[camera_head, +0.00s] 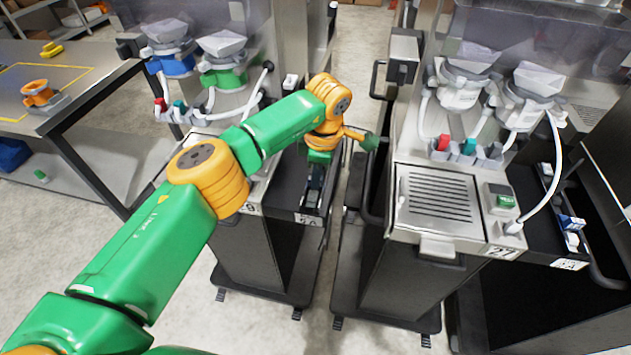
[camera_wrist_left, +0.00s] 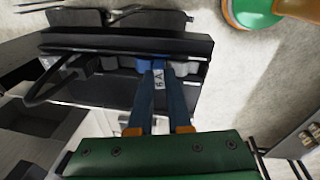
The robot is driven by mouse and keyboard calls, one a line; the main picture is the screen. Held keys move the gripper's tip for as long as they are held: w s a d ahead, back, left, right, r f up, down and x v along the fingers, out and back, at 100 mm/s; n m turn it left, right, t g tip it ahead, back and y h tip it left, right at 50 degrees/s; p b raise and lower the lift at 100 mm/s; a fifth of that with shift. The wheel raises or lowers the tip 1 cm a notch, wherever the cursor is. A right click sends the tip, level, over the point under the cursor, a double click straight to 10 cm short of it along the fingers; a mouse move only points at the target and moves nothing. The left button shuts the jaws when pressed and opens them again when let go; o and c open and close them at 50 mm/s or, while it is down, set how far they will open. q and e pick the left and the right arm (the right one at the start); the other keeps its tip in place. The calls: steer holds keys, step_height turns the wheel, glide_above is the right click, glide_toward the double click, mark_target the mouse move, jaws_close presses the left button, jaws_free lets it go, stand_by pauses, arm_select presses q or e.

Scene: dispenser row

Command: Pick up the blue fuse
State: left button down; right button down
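My left gripper (camera_head: 313,193) reaches down over the dark tray on the side of the left dispenser. In the left wrist view its two dark fingers (camera_wrist_left: 161,78) stand apart, with a gap between them. The blue fuse (camera_wrist_left: 155,61) lies at the fingertips, among whitish pieces in the tray. A white label with dark writing shows between the fingertips. The fingers partly cover the fuse, and I cannot tell whether they touch it. In the head view my arm and gripper hide this spot. My right gripper is not in view.
Another dispenser (camera_head: 440,210) stands to the right across a narrow gap. Its side tray holds a blue-and-white piece (camera_head: 571,222) and white pieces. A dark handle bar (camera_wrist_left: 60,75) runs beside the left tray. A table (camera_head: 60,85) with an orange part stands at left.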

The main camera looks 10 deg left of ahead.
arm_select(q)
steer(key=shift+r, duration=0.1)
steer(key=shift+w+r+b, duration=0.1)
steer(key=shift+r+b, duration=0.35)
steer(key=shift+b, duration=0.1)
steer(key=s+d+r+b, duration=0.2)
steer(key=s+r+b, duration=0.3)
steer(key=s+r, duration=0.7)
steer(key=shift+s+d+b, duration=0.35)
steer(key=shift+s, duration=0.6)
steer(key=shift+s+r+p, duration=0.1)
steer(key=shift+r+p, duration=0.95)
steer(key=shift+p, duration=0.05)
steer(key=r+p, duration=0.1)
steer(key=r, duration=0.1)
steer(key=p, duration=0.1)
steer(key=shift+s+r+p, duration=0.25)
steer(key=shift+r+p, duration=0.1)
steer(key=shift+r, duration=0.05)
steer(key=shift+w, duration=0.1)
